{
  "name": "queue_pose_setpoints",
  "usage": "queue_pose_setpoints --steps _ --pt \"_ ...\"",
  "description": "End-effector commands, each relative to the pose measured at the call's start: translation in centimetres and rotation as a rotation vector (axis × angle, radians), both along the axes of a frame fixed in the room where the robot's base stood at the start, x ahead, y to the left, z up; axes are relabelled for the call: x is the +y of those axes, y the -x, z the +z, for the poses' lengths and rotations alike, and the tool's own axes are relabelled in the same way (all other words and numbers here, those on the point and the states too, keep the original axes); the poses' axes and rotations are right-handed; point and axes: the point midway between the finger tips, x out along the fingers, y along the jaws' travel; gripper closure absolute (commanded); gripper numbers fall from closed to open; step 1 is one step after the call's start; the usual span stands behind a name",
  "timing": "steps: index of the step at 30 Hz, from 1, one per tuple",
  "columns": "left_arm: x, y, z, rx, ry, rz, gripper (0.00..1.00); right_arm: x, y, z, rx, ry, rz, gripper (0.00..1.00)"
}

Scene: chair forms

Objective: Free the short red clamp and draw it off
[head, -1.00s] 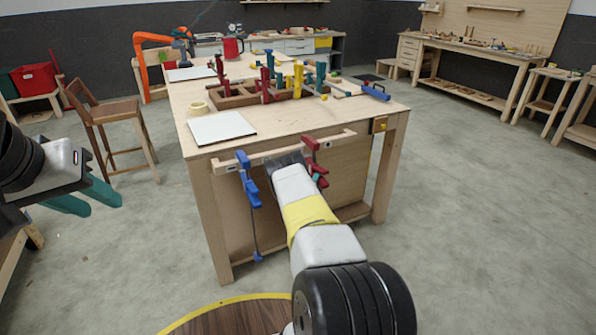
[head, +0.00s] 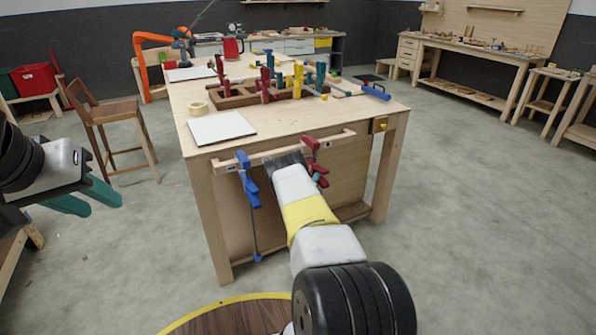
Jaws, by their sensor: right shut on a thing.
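The short red clamp (head: 311,145) hangs on the wooden rail (head: 280,152) along the near edge of the workbench. My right gripper (head: 316,177) reaches up from below. A teal fingertip shows against the red clamp's lower part, and the gripper is shut on it. My own wrist hides much of the grip. A longer blue clamp (head: 248,190) hangs on the same rail to the left, its bar reaching down. My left gripper (head: 90,198) is at the far left, its two teal fingers apart and empty, well away from the bench.
On the workbench (head: 340,119) are a white board (head: 220,127), a tape roll (head: 199,108) and a wooden rack (head: 236,101) with several clamps. A blue clamp (head: 376,92) lies at the right. A wooden chair (head: 115,110) stands left. The floor to the right is clear.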

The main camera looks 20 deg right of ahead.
Motion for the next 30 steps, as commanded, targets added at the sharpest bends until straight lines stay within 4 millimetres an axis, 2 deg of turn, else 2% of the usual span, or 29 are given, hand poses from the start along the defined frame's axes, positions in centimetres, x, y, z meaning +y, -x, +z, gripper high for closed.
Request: queue_pose_setpoints --steps 30 --pt "0.0 0.0 0.0 0.000 0.000 0.000 0.64 0.2 0.1 -4.2 0.006 -0.001 0.001 1.00"
